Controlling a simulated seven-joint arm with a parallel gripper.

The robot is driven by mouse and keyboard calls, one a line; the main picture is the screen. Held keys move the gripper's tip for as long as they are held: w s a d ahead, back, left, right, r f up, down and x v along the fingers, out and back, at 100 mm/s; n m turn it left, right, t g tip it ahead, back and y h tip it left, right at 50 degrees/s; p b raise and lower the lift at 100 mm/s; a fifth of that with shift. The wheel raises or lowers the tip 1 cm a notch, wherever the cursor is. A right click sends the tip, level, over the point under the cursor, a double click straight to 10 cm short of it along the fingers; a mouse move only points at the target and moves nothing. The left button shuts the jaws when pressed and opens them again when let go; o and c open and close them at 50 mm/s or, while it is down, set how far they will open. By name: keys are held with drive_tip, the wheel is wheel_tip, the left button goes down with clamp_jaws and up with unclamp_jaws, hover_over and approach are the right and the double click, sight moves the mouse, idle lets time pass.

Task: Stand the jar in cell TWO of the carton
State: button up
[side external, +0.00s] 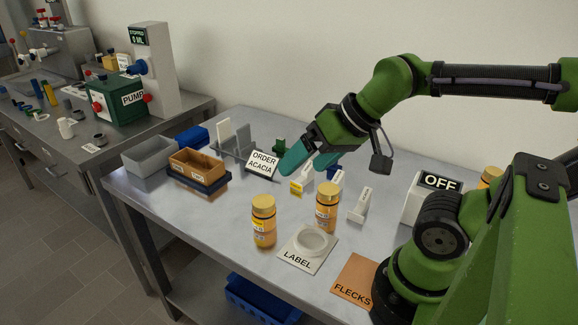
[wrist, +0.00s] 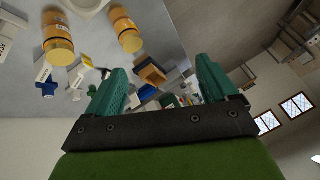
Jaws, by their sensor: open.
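Two amber jars with yellow lids stand upright on the bench: the left jar (side external: 263,222) and the right jar (side external: 326,208). Both also show in the wrist view, one at the left edge (wrist: 57,36) and one nearer the middle (wrist: 125,30). Their label text is too small to read. The brown carton (side external: 212,160) has a divider and sits on a dark blue tray at the left; its cells look empty. Its small front labels are not legible. My gripper (side external: 304,167) has teal fingers, open and empty, raised above the bench behind the jars. The fingers also show in the wrist view (wrist: 162,68).
An ORDER ACACIA sign (side external: 262,164) stands right of the carton. A grey bin (side external: 148,156) is left of it. A LABEL plate with a white ring (side external: 308,245) and an orange FLECKS mat (side external: 353,279) lie in front. Another jar (side external: 489,177) stands behind my arm.

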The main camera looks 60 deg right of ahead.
drive_tip(key=shift+d, duration=0.1)
drive_tip(key=m+g+h, duration=0.2)
drive_tip(key=m+g, duration=0.2)
drive_tip(key=m, duration=2.8)
hover_over(329, 189)
drive_tip(key=s, duration=0.2)
wheel_tip(329, 189, down, 13)
drive_tip(key=shift+s+r, duration=0.15)
drive_tip(key=shift+r, duration=0.05)
drive_tip(key=shift+x, duration=2.95)
